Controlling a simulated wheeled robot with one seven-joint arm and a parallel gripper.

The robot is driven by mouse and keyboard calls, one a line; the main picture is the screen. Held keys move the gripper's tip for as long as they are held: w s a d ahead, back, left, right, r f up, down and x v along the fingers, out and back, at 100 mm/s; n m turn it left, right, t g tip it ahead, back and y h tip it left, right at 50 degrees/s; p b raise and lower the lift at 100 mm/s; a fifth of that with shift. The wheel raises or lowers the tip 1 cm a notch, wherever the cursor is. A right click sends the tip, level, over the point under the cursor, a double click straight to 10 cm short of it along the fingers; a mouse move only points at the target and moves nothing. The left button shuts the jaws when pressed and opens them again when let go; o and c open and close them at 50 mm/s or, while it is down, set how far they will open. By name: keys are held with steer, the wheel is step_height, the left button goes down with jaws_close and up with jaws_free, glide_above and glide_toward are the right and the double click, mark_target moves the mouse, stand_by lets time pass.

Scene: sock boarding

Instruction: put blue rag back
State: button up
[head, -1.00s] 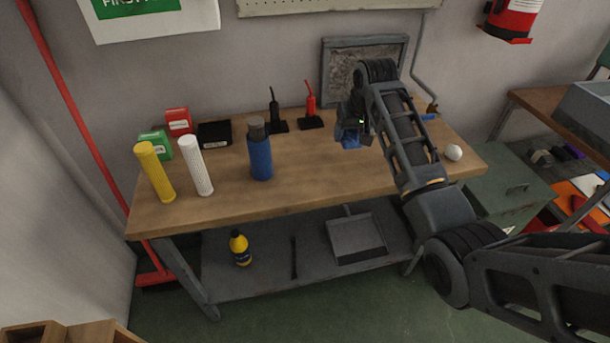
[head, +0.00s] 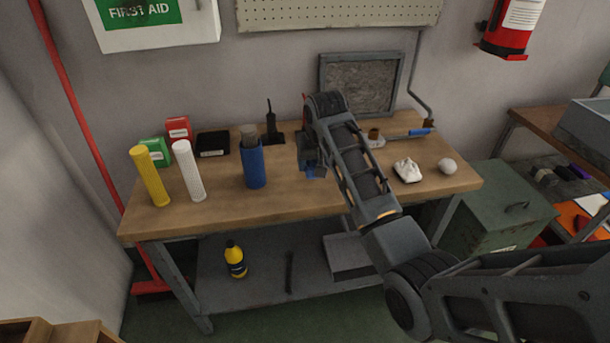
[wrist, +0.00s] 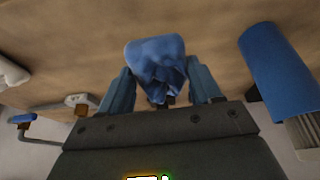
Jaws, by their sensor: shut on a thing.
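The blue rag (wrist: 155,65) is a crumpled blue cloth between the two fingers of my gripper (wrist: 160,90) in the wrist view. My gripper is shut on it, above the wooden workbench (head: 225,203). I cannot tell whether the rag touches the bench top. A blue cylinder (head: 254,168) with a grey top stands to the left of my gripper; it also shows at the right of the wrist view (wrist: 275,70).
A yellow tube (head: 151,177), a white tube (head: 189,171) and small boxes stand at the bench's left. The front middle of the bench is clear.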

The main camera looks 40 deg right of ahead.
mark_target(306, 186)
steer(key=shift+w+a+f, duration=0.3)
steer(key=shift+w+f, duration=0.1)
steer(key=shift+w, duration=0.1)
steer(key=shift+w+a+f, duration=0.3)
steer(key=shift+w+f, duration=0.1)
steer(key=shift+w, duration=0.1)
steer(key=shift+f+p, duration=0.3)
steer(key=shift+f, duration=1.65)
steer(key=o, duration=0.9)
steer(key=shift+f, duration=0.1)
steer(key=shift+o, duration=0.2)
steer(key=v, duration=1.2)
